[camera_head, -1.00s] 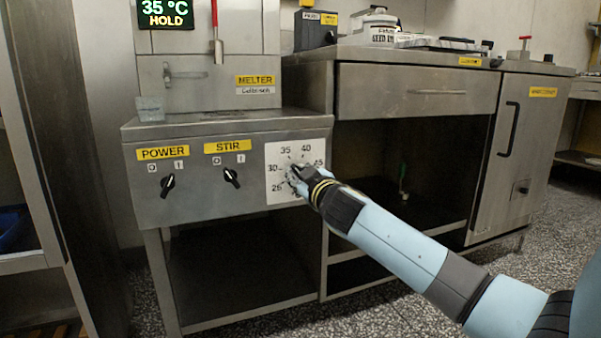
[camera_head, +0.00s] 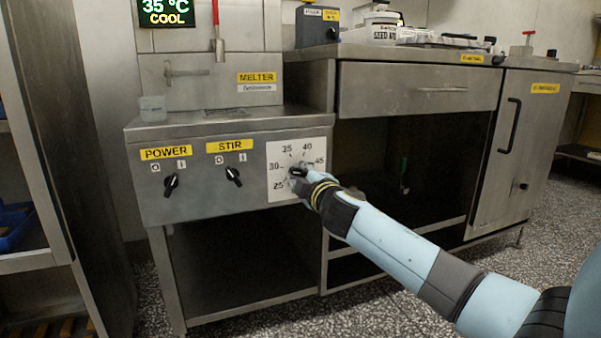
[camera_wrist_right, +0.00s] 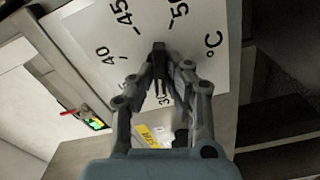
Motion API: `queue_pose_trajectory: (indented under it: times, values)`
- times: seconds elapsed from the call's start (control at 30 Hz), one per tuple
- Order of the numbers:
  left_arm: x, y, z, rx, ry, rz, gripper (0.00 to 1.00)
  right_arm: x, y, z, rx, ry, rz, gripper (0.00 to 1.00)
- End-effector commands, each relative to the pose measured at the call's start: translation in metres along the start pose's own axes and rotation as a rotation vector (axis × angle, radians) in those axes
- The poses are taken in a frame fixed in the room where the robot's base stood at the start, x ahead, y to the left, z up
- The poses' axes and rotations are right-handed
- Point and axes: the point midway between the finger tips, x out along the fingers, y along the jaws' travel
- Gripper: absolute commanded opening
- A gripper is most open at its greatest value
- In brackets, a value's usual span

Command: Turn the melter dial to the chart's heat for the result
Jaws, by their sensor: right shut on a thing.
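The melter is a steel cabinet (camera_head: 225,200) with a yellow MELTER label (camera_head: 257,78). A white dial plate (camera_head: 276,187) on its front carries numbers around a black knob (camera_head: 298,172). My right gripper (camera_head: 304,178) is shut on this knob and hides part of it. The knob seems to point left, near 30, but I cannot read it exactly. The right wrist view shows the fingers (camera_wrist_right: 162,75) together at the knob, with 40, 45 and 50 on the plate (camera_wrist_right: 85,28). The display (camera_head: 166,12) reads 35 °C COOL. My left gripper is out of view.
The POWER switch (camera_head: 171,184) and STIR switch (camera_head: 234,176) are left of the dial. A small clear cup (camera_head: 152,109) stands on the melter top. A steel counter with a drawer (camera_head: 415,92) is at right. A dark rack post (camera_head: 50,150) stands at left.

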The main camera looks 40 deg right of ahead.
Motion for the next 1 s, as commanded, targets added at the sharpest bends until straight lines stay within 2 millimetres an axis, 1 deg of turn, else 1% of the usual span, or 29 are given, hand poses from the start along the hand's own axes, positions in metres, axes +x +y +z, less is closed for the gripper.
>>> queue_pose_trajectory:
  times: [0.23,0.57,0.6,0.73,0.77,1.0]
  values:
    - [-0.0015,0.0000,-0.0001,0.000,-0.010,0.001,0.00,0.0007,0.0015,-0.0011,-0.031,0.003,0.003,0.00]
    - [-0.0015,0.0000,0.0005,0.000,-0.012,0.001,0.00,0.0007,0.0015,-0.0012,-0.032,0.003,0.003,0.00]
    - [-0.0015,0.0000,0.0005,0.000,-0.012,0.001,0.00,0.0007,0.0015,-0.0012,-0.031,0.003,0.003,0.16]
    - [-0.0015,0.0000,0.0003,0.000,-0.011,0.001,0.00,0.0007,0.0013,-0.0011,-0.031,0.002,0.003,0.33]
    - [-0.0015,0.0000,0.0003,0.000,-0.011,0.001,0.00,0.0006,0.0012,-0.0010,-0.031,0.002,0.003,0.35]
    - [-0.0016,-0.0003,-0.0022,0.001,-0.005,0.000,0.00,-0.0001,0.0004,-0.0005,-0.031,0.001,0.001,0.35]
